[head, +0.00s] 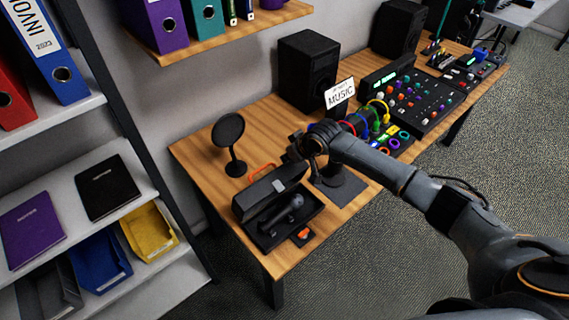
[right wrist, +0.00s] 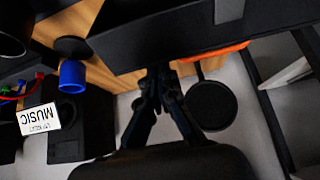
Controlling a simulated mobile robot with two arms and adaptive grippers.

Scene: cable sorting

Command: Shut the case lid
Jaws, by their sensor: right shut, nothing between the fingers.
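The black case (head: 258,232) sits on the near left end of the wooden desk. Its lid (head: 262,189) is open and stands tilted up at the back, with a grey latch. A dark microphone (head: 284,213) lies in the case. My right gripper (head: 297,150) is above the desk, just behind and right of the lid. In the right wrist view the lid (right wrist: 165,35) fills the top, with an orange handle (right wrist: 215,51) below it. The right fingers (right wrist: 160,88) are shut and empty close to the lid; contact is unclear. My left gripper is out of view.
A round black pop filter (head: 228,130) stands behind the case. A dark stand base (head: 338,187) is to its right, with the MUSIC sign (head: 340,93), coloured cables (head: 375,115) and a mixer (head: 425,100) beyond. A small orange-topped item (head: 303,234) lies by the case front.

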